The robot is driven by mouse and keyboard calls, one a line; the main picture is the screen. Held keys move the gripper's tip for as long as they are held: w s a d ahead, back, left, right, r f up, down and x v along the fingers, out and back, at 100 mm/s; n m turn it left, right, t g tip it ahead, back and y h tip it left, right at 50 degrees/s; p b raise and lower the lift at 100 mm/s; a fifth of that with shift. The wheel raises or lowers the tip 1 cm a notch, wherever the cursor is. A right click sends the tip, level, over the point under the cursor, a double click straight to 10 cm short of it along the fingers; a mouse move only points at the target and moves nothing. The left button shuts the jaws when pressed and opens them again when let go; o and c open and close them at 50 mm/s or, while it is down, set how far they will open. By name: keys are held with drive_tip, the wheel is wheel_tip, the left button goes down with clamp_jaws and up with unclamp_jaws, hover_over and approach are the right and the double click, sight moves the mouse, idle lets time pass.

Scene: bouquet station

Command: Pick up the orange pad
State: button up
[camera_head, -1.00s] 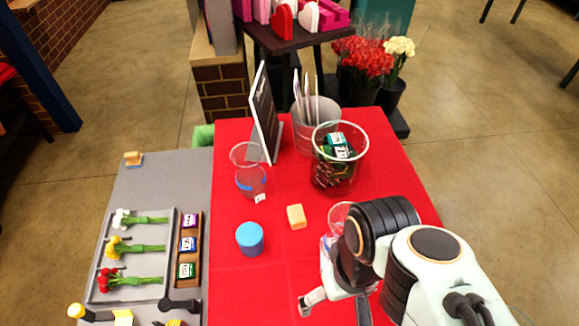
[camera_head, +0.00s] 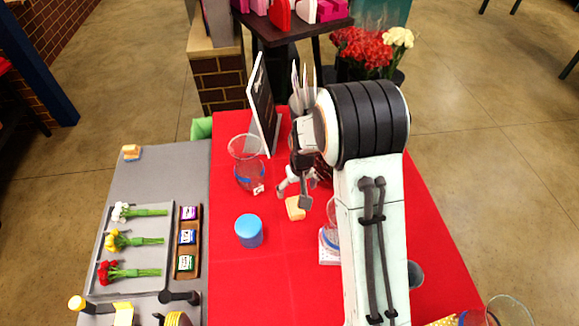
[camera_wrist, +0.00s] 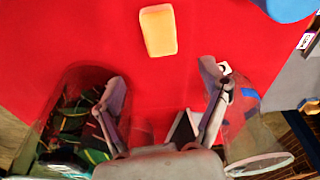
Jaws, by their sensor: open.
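The orange pad (camera_head: 295,208), a small pale orange block, lies on the red tabletop, right of the blue-lidded round container (camera_head: 249,231). In the wrist view the pad (camera_wrist: 158,30) lies whole at the top middle, ahead of the fingertips and lined up with the gap between them. My gripper (camera_head: 297,193) is over the table close to the pad, with its fingers overlapping the pad's upper edge in the head view. It is open and empty; both spread fingers also show in the wrist view (camera_wrist: 162,80).
A clear glass vase (camera_head: 246,150) with a blue band stands left of my gripper, near a black sign (camera_head: 264,100). A clear container (camera_wrist: 80,120) lies beyond the left finger in the wrist view. Another orange block (camera_head: 131,152) sits on the grey table.

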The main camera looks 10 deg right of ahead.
sight(295, 205)
wheel_tip(295, 205, down, 8)
drive_tip(key=shift+a+f, duration=0.1)
drive_tip(key=shift+a, duration=0.05)
idle(0.3)
drive_tip(key=c, duration=1.2)
